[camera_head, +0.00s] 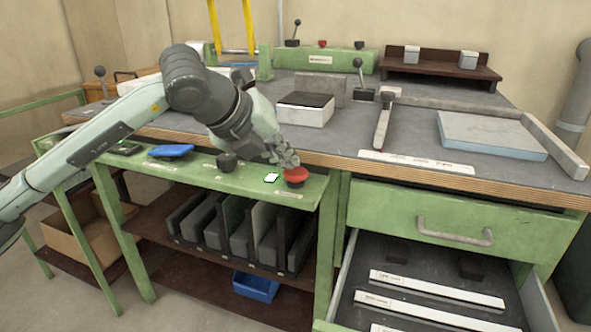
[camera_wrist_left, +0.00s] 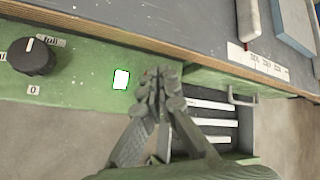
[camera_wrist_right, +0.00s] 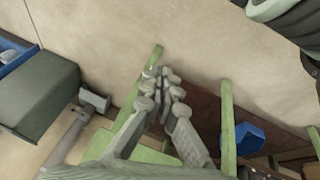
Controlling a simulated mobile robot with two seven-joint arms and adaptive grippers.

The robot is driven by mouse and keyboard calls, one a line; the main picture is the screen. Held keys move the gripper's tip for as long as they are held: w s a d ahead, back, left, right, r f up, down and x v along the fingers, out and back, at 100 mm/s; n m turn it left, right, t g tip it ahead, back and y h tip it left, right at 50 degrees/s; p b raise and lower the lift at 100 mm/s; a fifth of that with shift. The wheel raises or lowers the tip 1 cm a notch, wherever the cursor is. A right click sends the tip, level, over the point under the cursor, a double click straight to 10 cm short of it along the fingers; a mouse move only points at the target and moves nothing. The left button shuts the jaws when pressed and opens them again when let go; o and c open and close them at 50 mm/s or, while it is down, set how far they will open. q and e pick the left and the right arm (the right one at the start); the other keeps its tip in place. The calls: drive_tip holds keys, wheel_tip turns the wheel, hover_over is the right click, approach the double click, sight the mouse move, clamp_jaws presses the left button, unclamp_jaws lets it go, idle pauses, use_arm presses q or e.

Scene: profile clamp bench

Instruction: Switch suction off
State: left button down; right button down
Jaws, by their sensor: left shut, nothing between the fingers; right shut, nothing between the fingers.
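On the green control ledge (camera_head: 130,162) is a red push button (camera_head: 296,176). Beside it is a small lit indicator, white with a green edge (camera_head: 271,178); it also shows in the left wrist view (camera_wrist_left: 121,79). A black rotary knob (camera_head: 227,161) is farther left; up close (camera_wrist_left: 33,57) it has a white mark and a "0" label below it. My left gripper (camera_head: 290,162) is shut and empty, its fingertips right at the red button; whether they touch cannot be told. In the left wrist view the fingers (camera_wrist_left: 160,83) hide most of the button. My right gripper (camera_wrist_right: 165,80) is shut and empty.
A blue pedal-like piece (camera_head: 171,151) lies on the ledge at left. An open drawer (camera_head: 430,285) is at lower right. Grey panels (camera_head: 240,230) stand on the shelf below.

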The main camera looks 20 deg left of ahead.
sight(287, 173)
idle(0.3)
use_arm(q)
drive_tip(key=shift+f+b, duration=0.55)
drive_tip(key=shift+b, duration=0.2)
drive_tip(key=shift+r, duration=0.55)
drive_tip(key=shift+r+p, duration=1.7)
drive_tip(key=shift+r, duration=1.3)
